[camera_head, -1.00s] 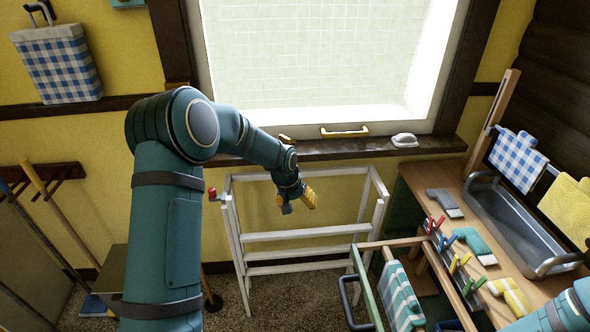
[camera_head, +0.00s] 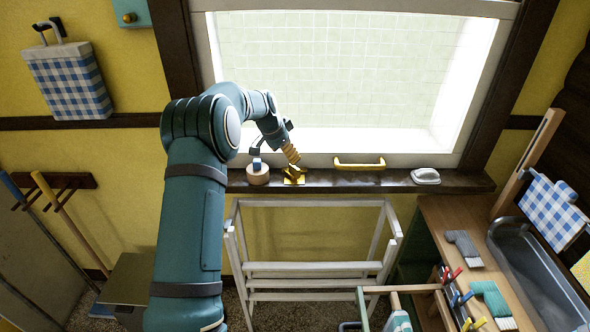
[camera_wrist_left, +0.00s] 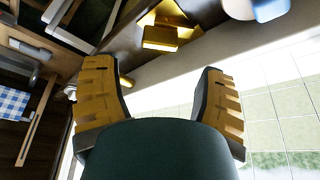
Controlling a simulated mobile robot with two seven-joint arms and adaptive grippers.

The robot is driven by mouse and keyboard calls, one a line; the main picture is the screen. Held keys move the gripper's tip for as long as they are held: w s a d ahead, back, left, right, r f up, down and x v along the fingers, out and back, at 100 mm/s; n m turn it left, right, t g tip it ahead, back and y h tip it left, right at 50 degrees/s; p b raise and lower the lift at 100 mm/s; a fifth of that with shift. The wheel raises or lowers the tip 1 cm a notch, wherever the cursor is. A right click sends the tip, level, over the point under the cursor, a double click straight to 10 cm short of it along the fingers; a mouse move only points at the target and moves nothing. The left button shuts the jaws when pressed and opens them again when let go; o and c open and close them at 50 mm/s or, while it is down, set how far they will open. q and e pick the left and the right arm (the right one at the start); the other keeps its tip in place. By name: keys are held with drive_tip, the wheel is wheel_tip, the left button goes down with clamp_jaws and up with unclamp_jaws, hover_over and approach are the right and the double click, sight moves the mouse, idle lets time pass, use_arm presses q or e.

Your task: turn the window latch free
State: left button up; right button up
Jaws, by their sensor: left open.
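The window latch (camera_head: 294,176) is a small gold fitting on the dark sill at the window's lower edge, left of the gold window handle (camera_head: 359,163). My left gripper (camera_head: 290,152) is just above it, fingers pointing down towards it. In the left wrist view the latch (camera_wrist_left: 165,27) lies beyond the fingertips, between the lines of the two open, ridged yellow fingers (camera_wrist_left: 156,72). Nothing is between the fingers. The gripper partly hides the latch's upper part in the head view, and I cannot tell whether they touch. My right gripper is out of view.
A white dish (camera_head: 425,176) sits farther right.

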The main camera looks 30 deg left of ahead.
sight(293, 167)
use_arm(q)
drive_tip(key=x, duration=1)
drive_tip(key=shift+r, duration=0.1)
drive_tip(key=c, duration=0.9)
